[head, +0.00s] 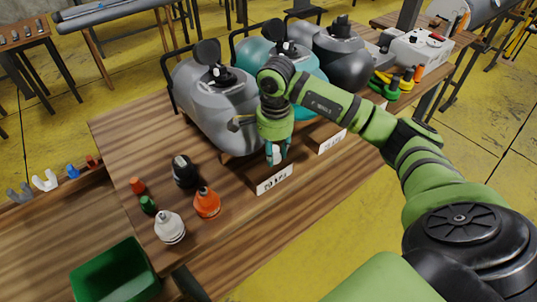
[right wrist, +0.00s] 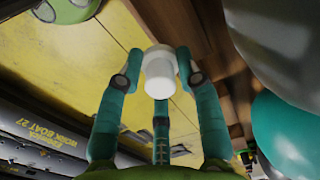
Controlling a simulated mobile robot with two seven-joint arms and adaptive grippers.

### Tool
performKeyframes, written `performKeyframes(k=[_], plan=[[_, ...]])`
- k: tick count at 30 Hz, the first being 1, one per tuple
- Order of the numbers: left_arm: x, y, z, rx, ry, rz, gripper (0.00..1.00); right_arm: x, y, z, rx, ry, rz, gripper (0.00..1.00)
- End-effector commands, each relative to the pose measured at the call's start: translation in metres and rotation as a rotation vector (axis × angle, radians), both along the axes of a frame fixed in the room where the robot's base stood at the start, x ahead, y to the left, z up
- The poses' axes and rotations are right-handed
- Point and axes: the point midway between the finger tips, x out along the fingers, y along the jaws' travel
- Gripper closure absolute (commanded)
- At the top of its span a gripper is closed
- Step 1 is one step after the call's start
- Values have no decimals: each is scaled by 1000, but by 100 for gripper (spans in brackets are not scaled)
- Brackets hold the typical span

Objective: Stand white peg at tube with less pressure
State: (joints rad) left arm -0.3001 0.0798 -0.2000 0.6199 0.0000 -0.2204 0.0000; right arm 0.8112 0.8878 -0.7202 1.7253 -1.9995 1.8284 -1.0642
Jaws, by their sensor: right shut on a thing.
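My right gripper (head: 277,160) is shut on the white peg (right wrist: 160,72), a short white cylinder with a wider cap, held between teal fingertips. In the head view it is at the front end of the grey tube (head: 207,100), above a white label (head: 274,180) at the table's front edge. I cannot tell whether the peg touches the table. The teal tube (head: 302,65) stands to the right with its own label (head: 331,141), and a dark grey tube (head: 345,62) is beyond it. The label figures are too small to read surely. My left gripper is not in view.
Black (head: 184,170), orange (head: 207,202) and white (head: 169,227) nozzle pieces stand at the table's left front with small red and green caps. A green bin (head: 115,272) sits lower left. A white device (head: 420,48) is at the far right end. My right arm spans the right side.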

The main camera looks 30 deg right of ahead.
Motion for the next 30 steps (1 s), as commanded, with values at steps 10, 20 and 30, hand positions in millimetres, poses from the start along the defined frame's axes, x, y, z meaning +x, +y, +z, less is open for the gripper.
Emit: performKeyframes(k=[10,20,30], plan=[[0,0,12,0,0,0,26,23,2,-23,1,4,2,87],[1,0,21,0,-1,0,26,23,1,-54,1,-2,2,87],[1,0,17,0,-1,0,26,23,1,-57,0,-2,2,55]])
